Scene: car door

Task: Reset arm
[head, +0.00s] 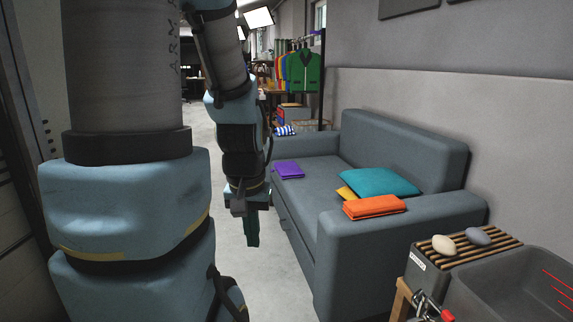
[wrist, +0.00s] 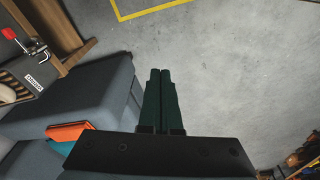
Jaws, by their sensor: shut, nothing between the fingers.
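My gripper (head: 252,226) hangs from my arm in the head view, left of the grey sofa and over the grey floor. Its dark green fingers point down. In the wrist view my gripper (wrist: 161,75) shows its two fingers side by side, closed together with nothing between them. The fingers touch nothing that I can see. No car door can be made out in either view.
The grey sofa (head: 312,197) holds an orange folded cloth (head: 374,207), a teal cushion (head: 380,182) and a purple cloth (head: 289,170). A sink unit (head: 515,290) stands front right. A clothes rack (head: 322,80) is behind. Bare floor (wrist: 230,60) lies around the fingers.

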